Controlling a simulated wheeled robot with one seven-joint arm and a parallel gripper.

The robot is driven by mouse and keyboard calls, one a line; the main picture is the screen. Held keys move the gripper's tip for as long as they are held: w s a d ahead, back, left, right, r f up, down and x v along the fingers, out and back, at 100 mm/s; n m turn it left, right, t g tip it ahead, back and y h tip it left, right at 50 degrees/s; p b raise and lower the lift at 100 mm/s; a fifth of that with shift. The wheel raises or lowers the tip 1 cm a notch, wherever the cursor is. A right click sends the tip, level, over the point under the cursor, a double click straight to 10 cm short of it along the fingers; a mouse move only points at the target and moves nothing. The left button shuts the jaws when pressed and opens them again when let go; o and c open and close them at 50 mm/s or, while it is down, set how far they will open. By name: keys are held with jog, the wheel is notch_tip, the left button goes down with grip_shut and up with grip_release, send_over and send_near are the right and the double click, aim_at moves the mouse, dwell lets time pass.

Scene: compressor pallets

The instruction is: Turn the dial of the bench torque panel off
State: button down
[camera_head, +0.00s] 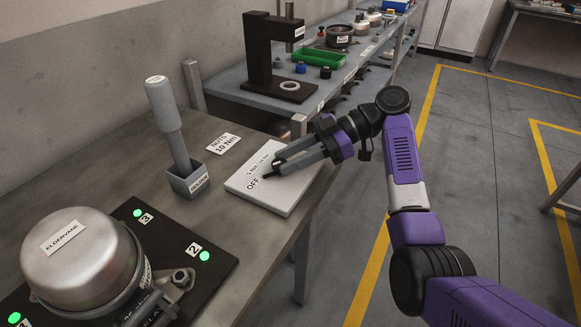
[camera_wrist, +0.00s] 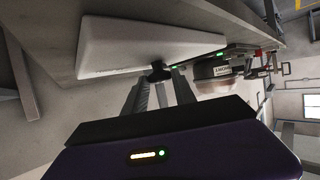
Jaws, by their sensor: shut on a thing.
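The bench torque panel (camera_head: 262,198) is a flat white box lying on the grey bench, with printed labels including "OFF" and a torque marking. My gripper (camera_head: 272,172) reaches over it from the right, its fingers shut on the small black dial. The dial also shows in the wrist view (camera_wrist: 160,71), between the fingertips against the white panel (camera_wrist: 125,48). The fingers cover most of the dial in the head view, so I cannot tell which marking its pointer faces.
A grey holder (camera_head: 188,181) with an upright tool (camera_head: 165,115) stands left of the panel. A "NUTS 10 Nm" card (camera_head: 223,143) lies behind it. A metal compressor (camera_head: 80,262) sits on a black plate at front left. A black press (camera_head: 262,60) stands on the farther bench. The floor at right is clear.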

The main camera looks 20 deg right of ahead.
aim_at(320, 165)
jog(key=shift+f+g, duration=0.1)
jog(key=shift+g, duration=0.2)
jog(key=c, duration=1.1)
grip_release()
jog(key=shift+o, duration=0.2)
jog(key=v, duration=0.7)
jog(key=shift+d, duration=0.35)
